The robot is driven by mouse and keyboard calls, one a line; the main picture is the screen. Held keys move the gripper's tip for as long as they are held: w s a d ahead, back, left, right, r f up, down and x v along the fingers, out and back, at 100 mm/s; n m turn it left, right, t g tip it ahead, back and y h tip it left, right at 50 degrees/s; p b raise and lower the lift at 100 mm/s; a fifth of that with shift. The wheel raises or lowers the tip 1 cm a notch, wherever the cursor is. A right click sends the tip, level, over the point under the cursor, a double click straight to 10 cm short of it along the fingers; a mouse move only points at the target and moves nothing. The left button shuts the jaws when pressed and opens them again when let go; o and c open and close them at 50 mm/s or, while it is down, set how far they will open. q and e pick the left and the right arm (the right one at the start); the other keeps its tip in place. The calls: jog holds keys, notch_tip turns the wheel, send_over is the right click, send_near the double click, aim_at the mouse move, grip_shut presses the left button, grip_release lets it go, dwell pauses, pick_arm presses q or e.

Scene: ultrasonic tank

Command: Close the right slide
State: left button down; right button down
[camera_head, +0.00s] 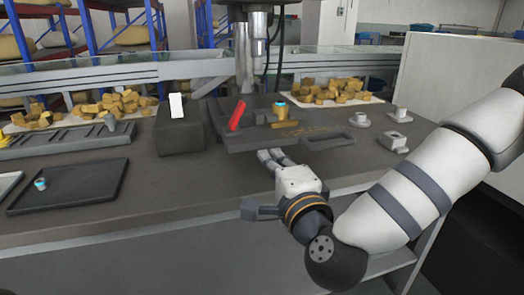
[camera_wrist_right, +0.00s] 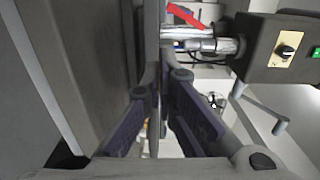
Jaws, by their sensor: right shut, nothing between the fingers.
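A dark grey fixture (camera_head: 240,142) stands on the bench under the metal press column. A dark plate with an oblong slot (camera_head: 331,142) is at its front right; it looks like the right slide, but I cannot tell how far it is out. A red handle (camera_head: 237,115) leans on the left part; a red piece also shows in the right wrist view (camera_wrist_right: 187,15). My right gripper (camera_head: 268,154) is at the fixture's lower front edge, shut and empty. Its fingers show in the right wrist view (camera_wrist_right: 163,88), beside a dark wall. Contact is unclear. My left gripper is out of view.
A dark block (camera_head: 180,128) with a white piece stands left of the fixture. A dark tray (camera_head: 95,190) holds a small blue-topped part (camera_head: 40,184). White cup-like parts (camera_head: 394,141) stand at the right. The front bench strip between tray and arm is clear.

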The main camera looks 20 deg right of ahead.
jog(key=w, duration=0.5)
jog(key=shift+w+a, duration=0.1)
jog(key=shift+w, duration=0.15)
